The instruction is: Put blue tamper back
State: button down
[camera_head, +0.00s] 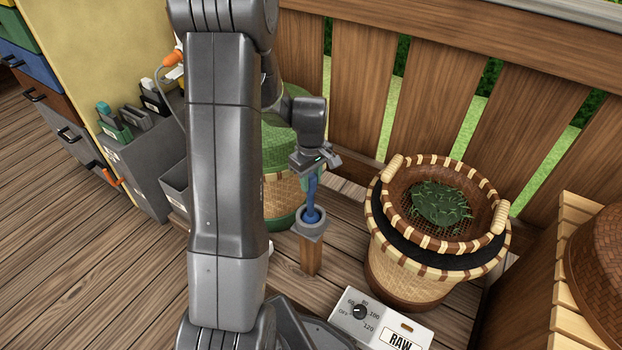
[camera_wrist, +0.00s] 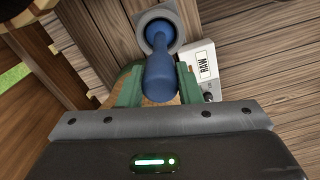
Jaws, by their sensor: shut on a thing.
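The blue tamper (camera_head: 313,196) is upright, with its lower end inside the grey ring holder (camera_head: 311,229) on top of a wooden post (camera_head: 311,257). My gripper (camera_head: 311,172) is shut on the upper part of the tamper. In the wrist view, the tamper (camera_wrist: 158,72) lies between the green fingers of my gripper (camera_wrist: 158,88), and its far end is within the square grey holder (camera_wrist: 178,18). Whether the tamper rests on the holder's bottom cannot be told.
A woven basket (camera_head: 410,277) with a tray of green leaves (camera_head: 441,204) stands to the right. A dial box labelled RAW (camera_head: 383,321) is at the front. A green-topped basket (camera_head: 283,210) is behind my arm, and a wooden fence (camera_head: 418,91) runs behind.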

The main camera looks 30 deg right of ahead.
jog(key=shift+f, duration=0.1)
jog(key=c, duration=1)
grip_release()
jog(key=shift+c, duration=0.2)
jog(key=shift+f, duration=0.1)
notch_tip(320, 180, up, 14)
jog(key=p, duration=0.3)
jog(key=shift+d+p, duration=0.15)
jog(key=shift+p, duration=0.15)
